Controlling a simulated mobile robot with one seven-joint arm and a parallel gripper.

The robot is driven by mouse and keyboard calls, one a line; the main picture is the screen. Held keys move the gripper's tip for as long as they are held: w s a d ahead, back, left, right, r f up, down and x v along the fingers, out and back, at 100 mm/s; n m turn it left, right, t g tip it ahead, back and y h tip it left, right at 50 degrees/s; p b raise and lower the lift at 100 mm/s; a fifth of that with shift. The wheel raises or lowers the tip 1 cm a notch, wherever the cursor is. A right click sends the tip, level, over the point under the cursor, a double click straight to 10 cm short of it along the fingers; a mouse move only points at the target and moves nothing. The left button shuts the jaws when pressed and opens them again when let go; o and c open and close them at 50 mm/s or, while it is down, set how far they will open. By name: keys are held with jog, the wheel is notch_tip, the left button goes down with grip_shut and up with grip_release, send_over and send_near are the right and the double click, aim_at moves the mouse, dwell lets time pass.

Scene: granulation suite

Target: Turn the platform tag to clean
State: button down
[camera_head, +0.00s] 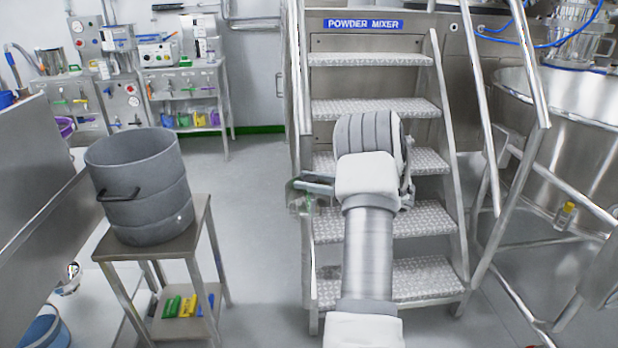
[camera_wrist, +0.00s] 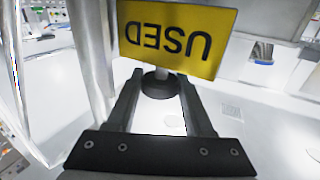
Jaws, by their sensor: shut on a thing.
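The platform tag (camera_wrist: 178,36) is a yellow plate reading USED, upside down in the wrist view. A short pale stem joins it to a dark round knob (camera_wrist: 160,86). My gripper (camera_wrist: 160,82) has its two dark fingers on either side of this knob, shut on it, with the tag just beyond the fingertips. The tag face cannot be read there; only a small greenish edge shows near the fingers.
The metal steps (camera_head: 377,108) with rails stand close behind my arm. A grey drum (camera_head: 140,190) sits on a small steel table (camera_head: 193,244) to the left. A large steel vessel (camera_head: 575,105) is at right. Open floor (camera_head: 255,190) lies between table and steps.

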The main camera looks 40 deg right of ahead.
jog(key=shift+n+g+y+p, duration=0.35)
jog(key=shift+n+g+y, duration=0.45)
jog(key=shift+y, duration=0.1)
jog(key=shift+c, duration=1.5)
grip_release()
jog(key=p+v, duration=0.3)
jog(key=v, duration=1.4)
jog(key=shift+d+p, duration=0.2)
jog(key=shift+p, duration=0.15)
